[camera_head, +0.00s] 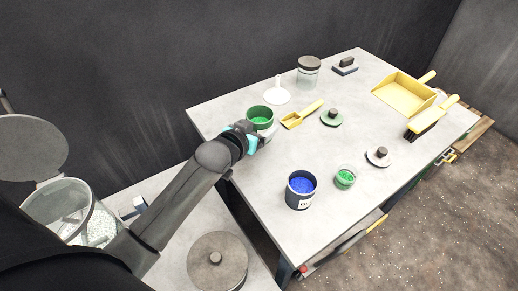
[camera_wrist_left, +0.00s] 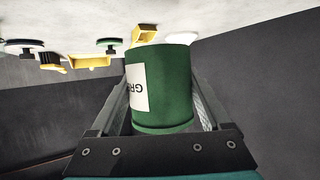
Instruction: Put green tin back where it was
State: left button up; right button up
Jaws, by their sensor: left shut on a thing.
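The green tin (camera_head: 260,113) is at the far left part of the grey table, with green contents showing at its open top. My left gripper (camera_head: 250,133) reaches it from the left and is shut on it. In the left wrist view the green tin (camera_wrist_left: 172,88) with a white label sits between the two fingers of my left gripper (camera_wrist_left: 160,105). I cannot tell whether its base touches the table. My right gripper is not in view.
A yellow scoop (camera_head: 302,115), a green lid (camera_head: 332,118), a white funnel (camera_head: 277,95) and a lidded jar (camera_head: 308,73) are nearby. A yellow dustpan (camera_head: 402,94) lies right.

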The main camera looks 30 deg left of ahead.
aim_at(259, 154)
pick_arm(q)
jog(key=shift+f+b, duration=1.05)
jog(key=shift+f, duration=2.4)
jog(key=shift+f, duration=0.15)
jog(key=o, duration=1.4)
jog(key=shift+s, duration=0.15)
jog(key=p+v, duration=0.3)
jog(key=v, duration=0.8)
jog(key=shift+s+r, duration=0.25)
jog(key=shift+s, duration=0.05)
